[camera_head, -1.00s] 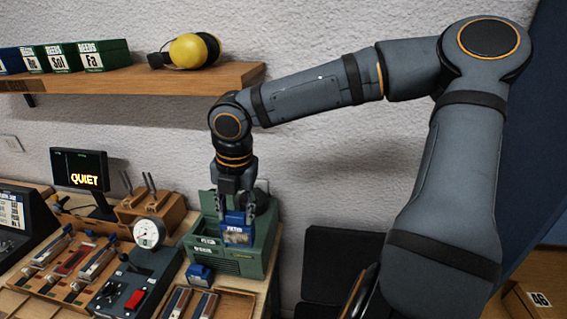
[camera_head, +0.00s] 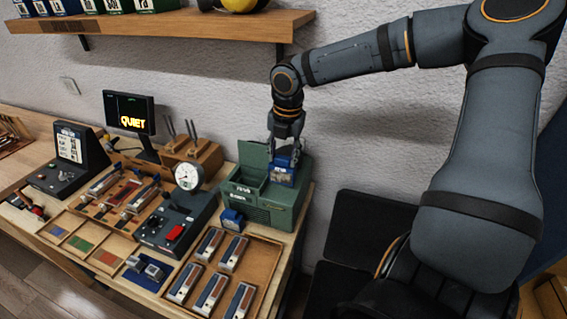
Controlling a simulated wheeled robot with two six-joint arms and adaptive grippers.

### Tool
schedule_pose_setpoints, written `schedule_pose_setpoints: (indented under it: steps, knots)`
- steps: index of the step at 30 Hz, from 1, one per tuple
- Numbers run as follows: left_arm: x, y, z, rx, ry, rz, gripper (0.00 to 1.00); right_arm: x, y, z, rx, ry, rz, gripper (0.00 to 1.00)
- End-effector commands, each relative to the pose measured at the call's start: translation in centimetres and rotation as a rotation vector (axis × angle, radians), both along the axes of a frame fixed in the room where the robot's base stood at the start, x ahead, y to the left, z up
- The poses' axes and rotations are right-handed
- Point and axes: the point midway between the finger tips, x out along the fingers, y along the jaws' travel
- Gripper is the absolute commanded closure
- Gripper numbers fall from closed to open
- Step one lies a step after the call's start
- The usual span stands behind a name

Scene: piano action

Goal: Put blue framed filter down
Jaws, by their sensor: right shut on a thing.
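My right gripper (camera_head: 284,154) points down and is shut on a blue framed filter (camera_head: 282,177), which shows a pale patch inside its blue frame. The filter is at the top right part of a green box-like machine (camera_head: 268,214), beside its raised green lid (camera_head: 253,158). I cannot tell whether the filter's lower edge is seated in the machine or just above it. My left gripper is not in view.
A small blue block (camera_head: 232,219) stands at the machine's front left. A gauge (camera_head: 188,176) on a dark control box and a wooden tray (camera_head: 262,262) of several metal-and-wood parts are nearby. A shelf (camera_head: 190,27) runs above.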

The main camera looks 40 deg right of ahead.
Motion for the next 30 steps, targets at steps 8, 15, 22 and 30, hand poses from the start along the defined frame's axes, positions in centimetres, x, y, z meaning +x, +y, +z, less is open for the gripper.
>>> schedule_pose_setpoints:
  steps: [8, 15, 22, 30]
  knots:
    - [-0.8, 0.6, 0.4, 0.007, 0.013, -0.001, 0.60, 1.6, -1.6, -2.6, -0.001, 0.000, 0.000, 0.79]
    - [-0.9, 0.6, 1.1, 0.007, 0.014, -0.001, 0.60, 1.9, -2.0, -4.1, -0.001, 0.004, 0.001, 0.79]
    - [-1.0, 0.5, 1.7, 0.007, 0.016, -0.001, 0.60, 2.0, -2.0, -6.3, -0.002, -0.001, 0.000, 0.79]
    - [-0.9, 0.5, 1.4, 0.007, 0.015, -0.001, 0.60, 2.0, -2.0, -6.7, -0.001, -0.002, 0.000, 0.79]
